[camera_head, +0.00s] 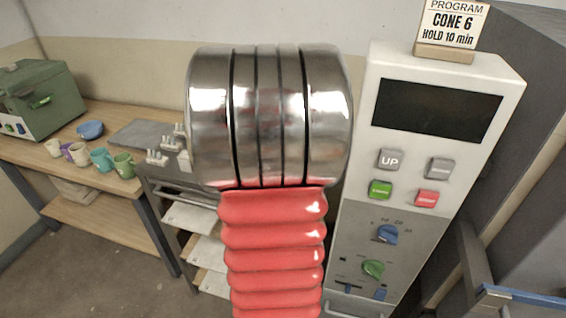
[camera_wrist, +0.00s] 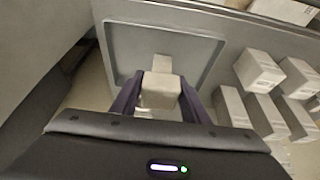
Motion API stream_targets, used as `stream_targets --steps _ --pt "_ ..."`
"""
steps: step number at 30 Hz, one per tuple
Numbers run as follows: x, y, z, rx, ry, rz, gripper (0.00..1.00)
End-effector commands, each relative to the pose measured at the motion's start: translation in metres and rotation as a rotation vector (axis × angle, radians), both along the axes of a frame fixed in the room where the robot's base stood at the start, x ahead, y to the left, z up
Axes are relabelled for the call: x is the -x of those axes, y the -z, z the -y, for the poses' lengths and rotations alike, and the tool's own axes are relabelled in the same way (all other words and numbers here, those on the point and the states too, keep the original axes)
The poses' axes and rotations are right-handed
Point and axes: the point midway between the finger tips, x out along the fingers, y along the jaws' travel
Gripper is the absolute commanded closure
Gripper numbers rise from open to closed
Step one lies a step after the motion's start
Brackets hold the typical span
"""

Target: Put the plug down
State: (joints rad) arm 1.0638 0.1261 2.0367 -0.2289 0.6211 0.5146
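The plug (camera_wrist: 160,91) is a pale, cream-white block with a narrower part at its far end. In the wrist view it sits between the two dark purple fingers of my gripper (camera_wrist: 160,99), which appear to touch it on both sides. My gripper is shut on the plug, over a grey square tray (camera_wrist: 117,45) with a raised rim. I cannot tell how high the plug is above the tray. The gripper and plug do not show in the head view.
Several pale blocks (camera_wrist: 258,72) stand right of the tray. In the head view, a control panel (camera_head: 437,105) with a dark display stands at right, bearing a program card (camera_head: 452,24). A wooden table (camera_head: 75,165) at left holds several cups and a green machine (camera_head: 42,95).

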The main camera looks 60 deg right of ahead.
Motion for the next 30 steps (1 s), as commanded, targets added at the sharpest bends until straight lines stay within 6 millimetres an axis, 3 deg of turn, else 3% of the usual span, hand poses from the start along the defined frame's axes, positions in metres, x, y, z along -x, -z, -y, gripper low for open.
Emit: stream_targets --steps 6,17,23,30 --pt "0.000 0.000 0.000 0.000 0.000 0.000 0.44" --pt "0.000 -0.005 -0.001 0.002 0.000 0.000 0.44" --pt "0.001 -0.024 -0.009 0.003 0.000 0.001 0.44" --pt "0.003 -0.062 -0.023 0.005 -0.001 0.003 0.44"
